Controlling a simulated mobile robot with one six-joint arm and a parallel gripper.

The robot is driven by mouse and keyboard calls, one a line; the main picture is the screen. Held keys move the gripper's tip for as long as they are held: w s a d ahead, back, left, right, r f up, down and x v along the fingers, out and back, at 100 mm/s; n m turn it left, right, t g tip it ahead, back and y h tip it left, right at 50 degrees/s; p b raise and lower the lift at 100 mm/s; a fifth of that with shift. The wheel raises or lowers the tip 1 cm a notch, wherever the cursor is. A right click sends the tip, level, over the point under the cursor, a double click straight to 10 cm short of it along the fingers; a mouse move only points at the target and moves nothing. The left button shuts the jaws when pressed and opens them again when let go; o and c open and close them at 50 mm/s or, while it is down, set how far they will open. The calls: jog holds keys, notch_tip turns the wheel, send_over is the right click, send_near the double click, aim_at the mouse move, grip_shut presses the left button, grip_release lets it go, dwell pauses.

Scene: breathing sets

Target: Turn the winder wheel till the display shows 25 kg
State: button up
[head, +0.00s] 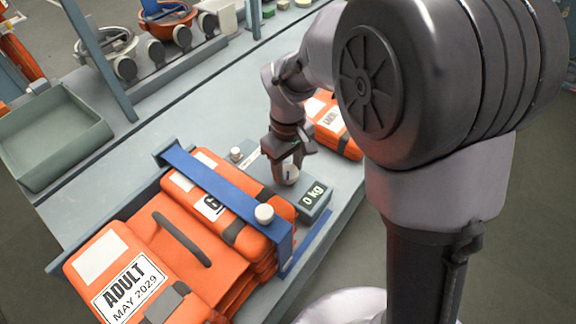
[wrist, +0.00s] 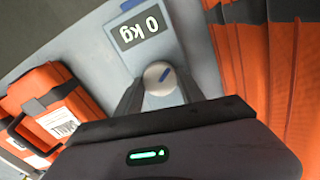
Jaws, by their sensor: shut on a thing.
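The display (head: 314,194) reads 0 kg in the head view, and it shows upside down as 0 kg in the wrist view (wrist: 140,27). The winder wheel (wrist: 160,77) is a small pale round knob with a blue mark, just beside the display on the same grey unit. It also shows in the head view (head: 287,174). My gripper (wrist: 160,92) is shut on the winder wheel, with one dark finger on each side of it. In the wrist view the blue mark points toward the upper right.
Stacked orange lifejacket packs (head: 207,208) lie under a blue strap bar (head: 215,185) left of the unit. Another orange pack (head: 330,124) lies behind my gripper. An empty green-grey tray (head: 52,137) stands at the left. The bench between is mostly clear.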

jog(key=m, duration=0.5)
jog(key=shift+p, duration=0.3)
jog(key=m, duration=0.5)
jog(key=shift+m, duration=0.3)
jog(key=o, duration=1.4)
jog(key=shift+c, duration=0.2)
jog(key=shift+r, duration=0.1)
